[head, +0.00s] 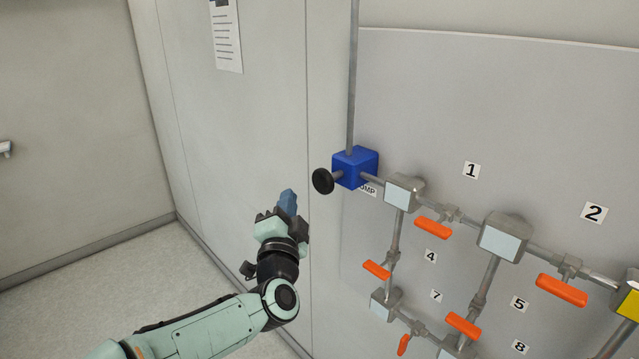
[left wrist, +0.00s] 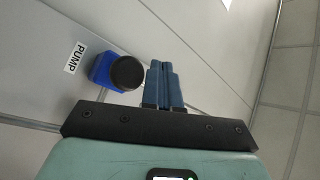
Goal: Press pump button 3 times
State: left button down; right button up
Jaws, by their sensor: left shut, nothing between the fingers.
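The pump is a blue box (head: 355,167) on the wall panel, with a round black button (head: 322,181) sticking out on its left side. In the left wrist view the black button (left wrist: 127,73) faces the camera in front of the blue box (left wrist: 101,72), beside the PUMP label (left wrist: 75,57). My left gripper (head: 288,199) is shut and empty, with its blue fingers pointing up, a little left of and below the button. In the left wrist view the shut fingers (left wrist: 162,84) are right of the button, apart from it. My right gripper is not in view.
Grey pipes with metal blocks (head: 503,237) and orange valve handles (head: 433,228) spread over the panel right of and below the pump. A vertical pipe (head: 352,80) rises from the blue box. The wall left of the button is bare except for a paper sheet (head: 226,35).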

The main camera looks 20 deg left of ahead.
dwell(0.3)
